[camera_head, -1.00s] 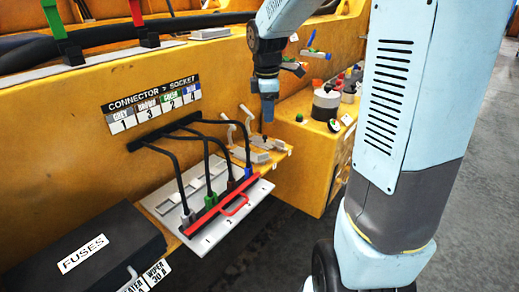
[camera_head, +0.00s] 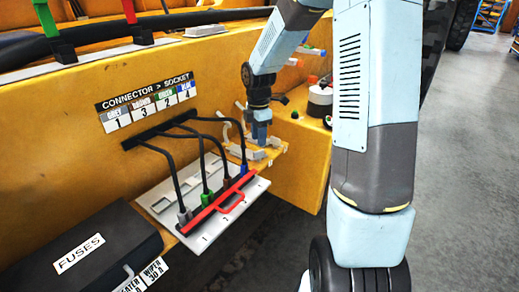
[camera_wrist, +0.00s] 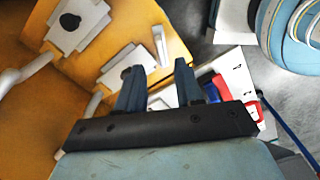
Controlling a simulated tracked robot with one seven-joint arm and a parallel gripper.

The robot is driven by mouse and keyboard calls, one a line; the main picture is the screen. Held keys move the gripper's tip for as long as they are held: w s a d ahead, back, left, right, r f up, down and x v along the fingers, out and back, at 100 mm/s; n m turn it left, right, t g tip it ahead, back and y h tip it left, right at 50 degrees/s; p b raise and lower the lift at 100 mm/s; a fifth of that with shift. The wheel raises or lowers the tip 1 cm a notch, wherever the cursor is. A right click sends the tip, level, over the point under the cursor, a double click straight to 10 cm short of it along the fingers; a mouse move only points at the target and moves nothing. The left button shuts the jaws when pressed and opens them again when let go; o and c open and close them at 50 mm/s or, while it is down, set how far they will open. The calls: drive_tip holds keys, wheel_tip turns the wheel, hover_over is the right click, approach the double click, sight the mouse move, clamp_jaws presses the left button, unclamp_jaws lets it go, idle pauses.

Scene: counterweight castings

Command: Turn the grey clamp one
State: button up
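Two grey clamps with pale plates and bent levers sit on a yellow ledge beyond the connector panel. In the head view the nearer clamp plate (camera_head: 254,154) lies just below my gripper (camera_head: 261,141). I cannot tell which clamp is number one. My gripper (camera_wrist: 160,85) also shows there, with its fingers apart and nothing seen between them. My arm hides part of the ledge in the head view.
A pale socket panel (camera_head: 158,206) with a red-handled bar (camera_head: 232,206) and several cabled connectors lies in front of the clamps. A black fuse box (camera_head: 110,245) stands at lower left. Yellow machine walls border the ledge. Grey floor (camera_head: 455,170) is open at right.

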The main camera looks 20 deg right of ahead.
sight(259, 156)
wheel_tip(259, 156, down, 6)
drive_tip(key=shift+r, duration=0.15)
drive_tip(key=shift+c, duration=0.5)
clamp_jaws()
